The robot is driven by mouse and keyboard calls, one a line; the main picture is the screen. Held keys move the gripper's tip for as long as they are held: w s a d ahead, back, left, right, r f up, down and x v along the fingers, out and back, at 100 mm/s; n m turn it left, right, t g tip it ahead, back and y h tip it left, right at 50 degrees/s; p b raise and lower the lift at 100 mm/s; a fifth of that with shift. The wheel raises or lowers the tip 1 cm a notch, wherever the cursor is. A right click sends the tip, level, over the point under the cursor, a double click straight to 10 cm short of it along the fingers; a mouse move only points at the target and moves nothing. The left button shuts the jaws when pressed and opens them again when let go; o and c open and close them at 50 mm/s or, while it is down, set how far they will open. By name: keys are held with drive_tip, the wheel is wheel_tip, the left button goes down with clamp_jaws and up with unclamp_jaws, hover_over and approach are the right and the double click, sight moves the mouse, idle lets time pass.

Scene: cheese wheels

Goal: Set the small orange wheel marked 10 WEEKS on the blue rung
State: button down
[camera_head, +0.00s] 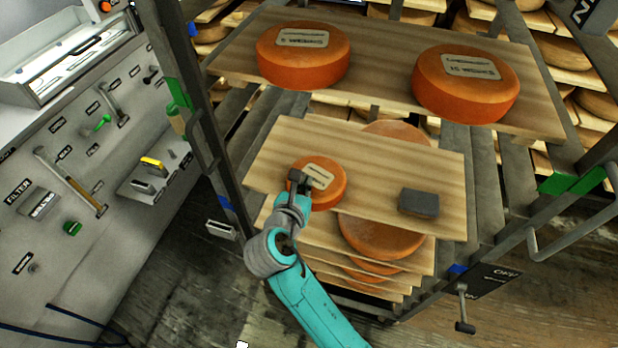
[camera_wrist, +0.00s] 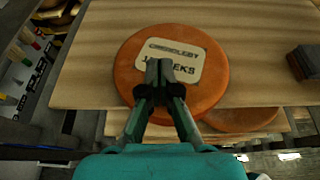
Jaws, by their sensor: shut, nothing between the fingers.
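The small orange wheel (camera_head: 327,190) lies flat on a wooden board on the rack, near the board's left end. In the wrist view the wheel (camera_wrist: 215,92) has a pale label; "EEKS" reads, but my fingers cover its number. My gripper (camera_head: 299,180) is over the wheel's top, fingers together and pointing at the label. In the wrist view the gripper (camera_wrist: 159,72) is shut with nothing in it; whether it touches the wheel I cannot tell. Blue markers show on the left post (camera_head: 225,203) and low on the right (camera_head: 457,269).
A dark grey block (camera_head: 419,203) sits on the same board, to the right. Two larger orange wheels, one left (camera_head: 303,54) and one right (camera_head: 466,83), lie on the higher board (camera_head: 385,62). Green markers (camera_head: 571,184) show on the rack. More boards and wheels are below.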

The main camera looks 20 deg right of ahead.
drive_tip(key=s+a, duration=0.5)
drive_tip(key=s, duration=0.2)
drive_tip(key=shift+s+a+r, duration=0.15)
drive_tip(key=shift+s+a, duration=0.05)
drive_tip(key=shift+s, duration=0.15)
drive_tip(key=s+d+f+m+y, duration=0.3)
drive_tip(key=s+d+f+m, duration=0.1)
drive_tip(key=s+f, duration=0.25)
drive_tip(key=s+d+f+m+y, duration=0.3)
drive_tip(key=s+f+m+y, duration=0.15)
drive_tip(key=s+f, duration=0.2)
drive_tip(key=s+d+r+m+t, duration=0.1)
drive_tip(key=s+r+m, duration=0.4)
drive_tip(key=s+m, duration=0.5)
drive_tip(key=s+d+r+m+t, duration=0.1)
drive_tip(key=s+r+m, duration=0.4)
drive_tip(key=s+m, duration=0.5)
drive_tip(key=shift+d+r+t, duration=0.25)
drive_tip(key=shift+r+t, duration=0.15)
drive_tip(key=shift+t, duration=0.3)
